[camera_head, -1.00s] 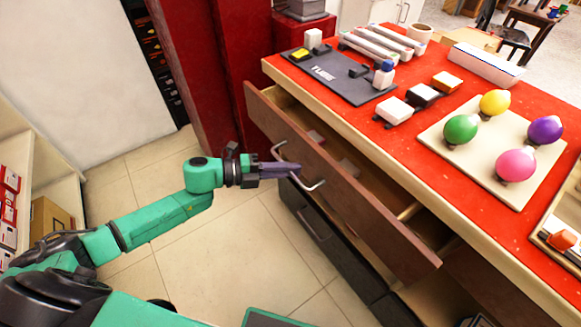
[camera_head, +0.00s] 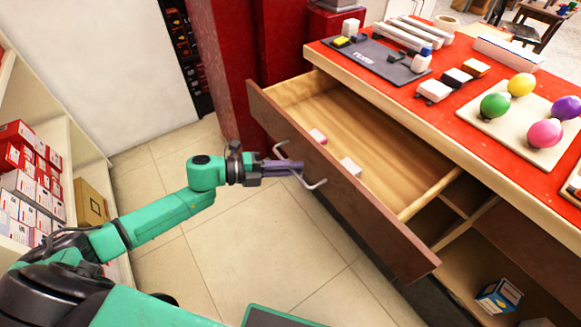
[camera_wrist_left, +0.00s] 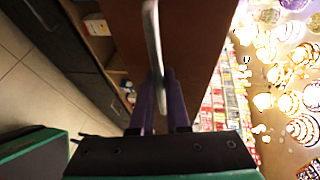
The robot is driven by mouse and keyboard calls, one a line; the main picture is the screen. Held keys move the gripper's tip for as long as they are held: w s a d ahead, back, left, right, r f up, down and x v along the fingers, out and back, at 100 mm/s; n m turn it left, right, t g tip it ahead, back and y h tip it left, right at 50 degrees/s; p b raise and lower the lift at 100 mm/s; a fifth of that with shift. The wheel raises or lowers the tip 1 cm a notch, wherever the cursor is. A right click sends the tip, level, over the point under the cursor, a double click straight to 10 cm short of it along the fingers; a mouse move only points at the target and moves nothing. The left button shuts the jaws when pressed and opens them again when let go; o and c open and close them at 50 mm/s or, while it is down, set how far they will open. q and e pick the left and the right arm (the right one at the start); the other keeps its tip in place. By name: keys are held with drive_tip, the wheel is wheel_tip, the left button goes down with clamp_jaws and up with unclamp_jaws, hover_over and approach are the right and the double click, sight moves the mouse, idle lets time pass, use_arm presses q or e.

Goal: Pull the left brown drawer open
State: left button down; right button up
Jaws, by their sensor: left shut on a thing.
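The brown drawer (camera_head: 345,196) is pulled well out from the red-topped counter, with its pale wooden inside showing. Its curved metal handle (camera_head: 316,186) is on the brown front; the handle also shows in the left wrist view (camera_wrist_left: 153,40). My left gripper (camera_head: 290,167) is shut on the handle, its purple fingers around the bar at its far end. In the left wrist view the fingers (camera_wrist_left: 160,103) stand on both sides of the bar. My right gripper is not in view.
The red countertop (camera_head: 440,115) carries a dark mat (camera_head: 375,62), small blocks and a board (camera_head: 510,118) with coloured balls. A shelf of boxes (camera_head: 30,165) stands at the left. Tiled floor (camera_head: 260,250) is clear before the drawer. A blue box (camera_head: 498,297) sits in the lower cabinet.

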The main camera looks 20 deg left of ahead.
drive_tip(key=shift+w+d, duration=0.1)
use_arm(q)
drive_tip(key=c, duration=0.9)
unclamp_jaws()
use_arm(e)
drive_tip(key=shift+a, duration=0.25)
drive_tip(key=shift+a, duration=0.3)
use_arm(q)
drive_tip(key=p+v, duration=0.2)
drive_tip(key=v, duration=1.2)
drive_tip(key=shift+s+a, duration=0.1)
drive_tip(key=shift+a, duration=0.15)
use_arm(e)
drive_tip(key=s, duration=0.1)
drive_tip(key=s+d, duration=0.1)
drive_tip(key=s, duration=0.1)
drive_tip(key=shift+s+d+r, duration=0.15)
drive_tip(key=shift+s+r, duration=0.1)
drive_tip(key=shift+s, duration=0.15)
